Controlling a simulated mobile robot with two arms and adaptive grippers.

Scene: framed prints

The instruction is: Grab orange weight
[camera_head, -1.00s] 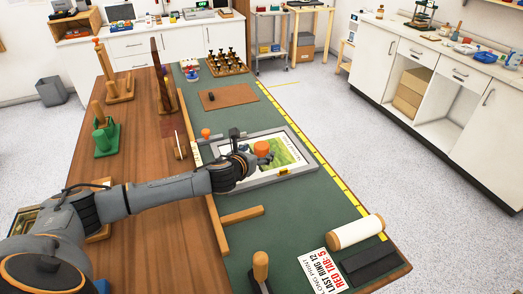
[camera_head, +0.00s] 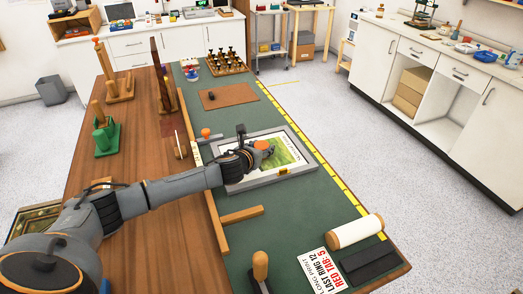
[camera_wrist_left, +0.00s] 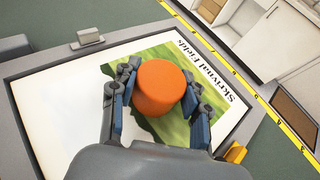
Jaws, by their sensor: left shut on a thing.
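The orange weight (camera_wrist_left: 160,86) is a short round cylinder. In the left wrist view it sits between the two fingers of my left gripper (camera_wrist_left: 158,98), which is shut on it. In the head view the orange weight (camera_head: 262,145) shows in part at the end of my left gripper (camera_head: 256,153), over the framed print. The print (camera_head: 290,152) has a green picture and black lettering, and lies in a grey frame (camera_head: 258,183). I cannot tell whether the weight touches the print. My right gripper is not in view.
The frame lies on a green mat (camera_head: 290,215) with a yellow edge strip. A white roll (camera_head: 355,231), a dark block (camera_head: 368,264) and a printed card (camera_head: 322,270) lie near the front. A wooden bar (camera_head: 242,214) lies beside the frame. A brown board (camera_head: 228,96) lies farther back.

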